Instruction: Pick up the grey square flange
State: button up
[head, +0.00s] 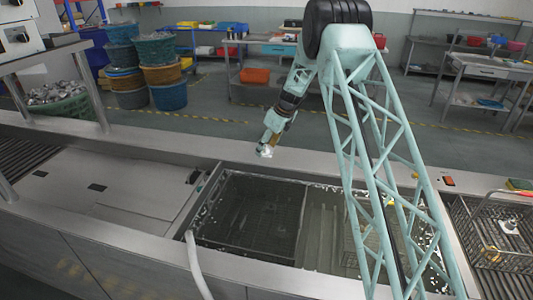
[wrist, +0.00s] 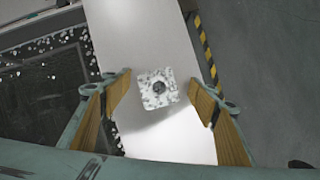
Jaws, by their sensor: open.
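The grey square flange (wrist: 157,89) lies between and ahead of my gripper's fingers in the wrist view, with a dark round hole in its middle and pale speckles on its face. It is over the pale steel rim of the tank. My gripper (wrist: 160,106) is open, with a brown-padded finger on either side of the flange and a gap to each. In the head view my gripper (head: 264,148) is small, above the tank's back rim, and a small pale piece at its tip looks like the flange.
The tank (head: 250,215) holds dark liquid and a submerged basket, with foam along its edges. A wire basket (head: 500,235) stands at the right. A pale hose (head: 196,265) hangs over the front edge. The back rim (head: 330,160) looks clear beside my gripper.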

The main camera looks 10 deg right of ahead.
jog(key=shift+c, duration=0.2)
dwell(0.3)
jog(key=c, duration=1)
